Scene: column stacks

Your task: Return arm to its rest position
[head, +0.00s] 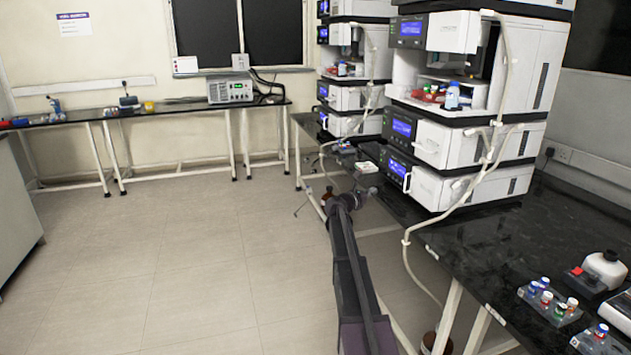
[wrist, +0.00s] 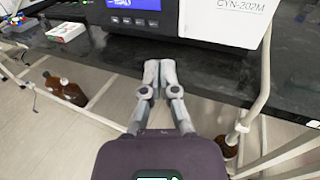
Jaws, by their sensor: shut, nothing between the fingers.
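My gripper (wrist: 160,74) is shut and empty in the wrist view, its fingertips together in front of the black bench top (wrist: 105,66). In the head view my gripper (head: 370,191) is small and at the end of my dark arm, which reaches forward from the bottom of the picture. It is beside the front edge of the bench, near the lower modules of the instrument stack (head: 440,145). I cannot tell the exact gap between the fingertips and the bench edge.
Brown bottles (wrist: 65,88) stand below the bench. A pale tube (head: 405,240) hangs at the bench front. Vial racks (head: 548,304) and a white bottle (head: 605,268) sit at the near right. Open floor (head: 190,270) lies to the left.

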